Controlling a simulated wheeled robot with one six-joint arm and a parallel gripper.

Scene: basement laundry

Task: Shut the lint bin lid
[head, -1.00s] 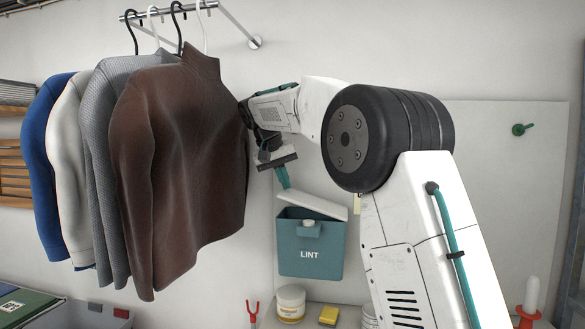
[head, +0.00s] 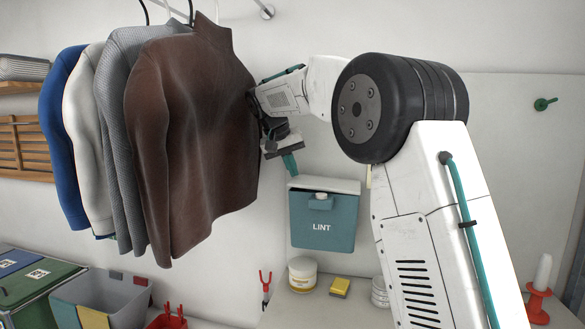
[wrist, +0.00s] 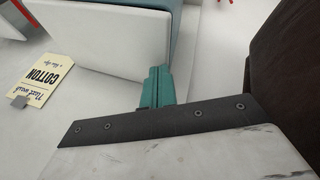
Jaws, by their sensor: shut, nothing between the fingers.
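The lint bin (head: 322,225) is a teal box marked LINT, mounted on the wall. Its white lid (head: 335,185) lies down along the top of the box, with no dark opening showing. A white knob-like catch sits at the front middle. My gripper (head: 290,166) is shut and empty, with teal fingers pointing down just above the lid's left end. In the wrist view my shut fingers (wrist: 157,88) are beside the white lid (wrist: 105,28), and part of the teal box (wrist: 185,22) shows behind. I cannot tell whether they touch the lid.
A brown sweater (head: 190,150) hangs close left of my gripper, with other garments behind it. Below the bin, a shelf holds a white jar (head: 302,273) and a yellow sponge (head: 340,287). A COTTON tag (wrist: 50,78) shows in the wrist view.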

